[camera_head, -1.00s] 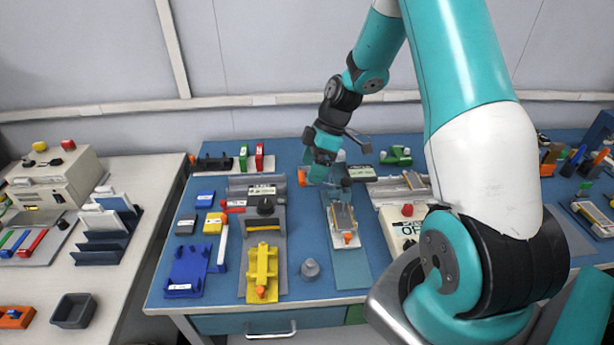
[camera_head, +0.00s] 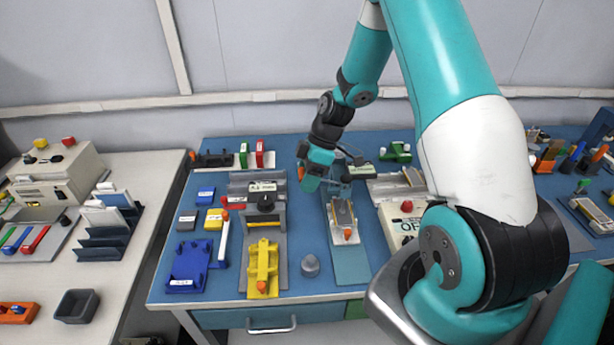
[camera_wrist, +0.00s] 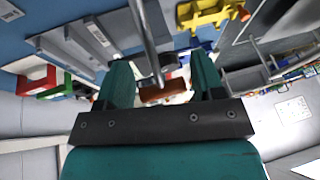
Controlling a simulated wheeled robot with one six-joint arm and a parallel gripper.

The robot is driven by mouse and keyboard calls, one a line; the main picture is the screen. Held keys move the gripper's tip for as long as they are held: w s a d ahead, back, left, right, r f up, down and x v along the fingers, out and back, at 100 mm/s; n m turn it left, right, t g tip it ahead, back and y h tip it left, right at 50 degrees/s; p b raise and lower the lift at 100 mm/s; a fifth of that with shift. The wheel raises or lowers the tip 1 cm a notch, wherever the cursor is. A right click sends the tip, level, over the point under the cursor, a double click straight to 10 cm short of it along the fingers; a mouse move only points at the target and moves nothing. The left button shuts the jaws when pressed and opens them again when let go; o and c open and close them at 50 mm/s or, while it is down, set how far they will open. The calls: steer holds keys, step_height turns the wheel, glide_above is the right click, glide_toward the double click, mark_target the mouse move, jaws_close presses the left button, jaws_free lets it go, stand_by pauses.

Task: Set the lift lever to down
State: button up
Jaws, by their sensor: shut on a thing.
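The lift lever (camera_wrist: 145,40) shows in the wrist view as a thin grey metal rod with an orange-brown crossbar grip (camera_wrist: 162,92). The grip lies between the two teal fingers of my gripper (camera_wrist: 160,78), which is shut on it. In the head view my gripper (camera_head: 324,184) is low over the blue bench, behind the grey fixture with a flat cell (camera_head: 342,213). A small orange piece (camera_head: 301,173) shows at its left side; I cannot tell if it is the grip. The lever's foot is hidden.
A white box with a red button (camera_head: 406,207) stands to the right. A grey weight (camera_head: 310,265) stands in front.

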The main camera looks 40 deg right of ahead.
steer(key=shift+f, duration=0.1)
steer(key=shift+f+m+g+h+b, duration=0.2)
steer(key=shift+f+g+h, duration=0.55)
steer(key=shift+h, duration=0.4)
steer(key=shift+f+m+g+h+b, duration=0.1)
steer(key=shift+f+g+h+b, duration=0.15)
steer(key=shift+f+g+h, duration=0.65)
steer(key=shift+f+m+g+h+b, duration=0.15)
steer(key=shift+f+g+h, duration=0.35)
steer(key=shift+h, duration=0.85)
steer(key=o, duration=1.3)
steer(key=shift+c, duration=0.2)
steer(key=shift+r, duration=0.1)
